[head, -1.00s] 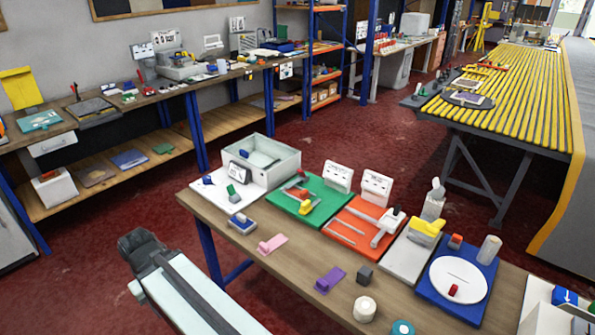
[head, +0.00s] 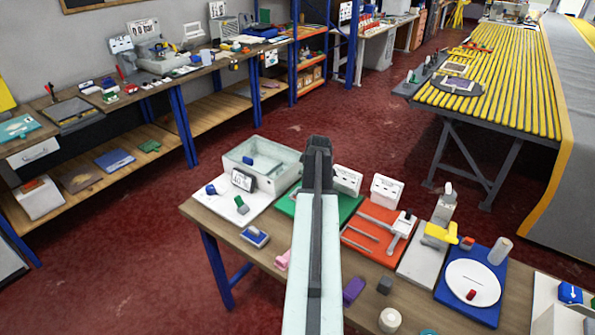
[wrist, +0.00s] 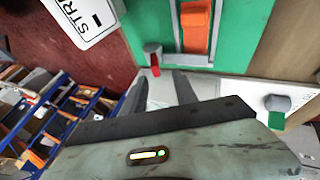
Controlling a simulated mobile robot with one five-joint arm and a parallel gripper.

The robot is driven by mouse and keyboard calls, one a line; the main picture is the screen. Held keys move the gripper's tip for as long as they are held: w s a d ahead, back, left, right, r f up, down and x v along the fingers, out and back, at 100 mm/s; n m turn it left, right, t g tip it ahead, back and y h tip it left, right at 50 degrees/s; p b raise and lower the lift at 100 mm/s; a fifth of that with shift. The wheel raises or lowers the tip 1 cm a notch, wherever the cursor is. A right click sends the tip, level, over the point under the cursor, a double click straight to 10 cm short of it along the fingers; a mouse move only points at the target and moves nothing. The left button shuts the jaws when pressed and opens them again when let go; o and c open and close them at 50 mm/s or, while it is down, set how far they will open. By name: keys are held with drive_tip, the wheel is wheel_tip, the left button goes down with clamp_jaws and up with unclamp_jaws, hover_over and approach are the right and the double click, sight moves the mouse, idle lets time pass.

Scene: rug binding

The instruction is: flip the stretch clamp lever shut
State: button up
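The green board (head: 348,207) lies on the near bench, mostly behind my arm in the head view. It also fills the top of the wrist view (wrist: 145,20), with an orange block (wrist: 196,28) in a grey frame on it. A red lever with a grey knob (wrist: 152,48) stands at the board's edge, just ahead of my fingertips. A white sign (wrist: 88,14) reading "STR" is partly cut off. In the head view my gripper (head: 318,146) hides most of the clamp.
A clear bin (head: 262,160) and white board with a blue knob stand left of the green board. An orange board (head: 378,232) with a white slide is to the right. A blue board with a white disc (head: 472,283) is further right. Red floor lies open behind.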

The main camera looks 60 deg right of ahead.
drive_tip(key=b+x, duration=0.3)
drive_tip(key=x, duration=0.1)
drive_tip(key=b+x, duration=0.4)
drive_tip(key=shift+s+d, duration=0.2)
drive_tip(key=shift+d, duration=0.2)
drive_tip(key=shift+r, duration=0.15)
clamp_jaws()
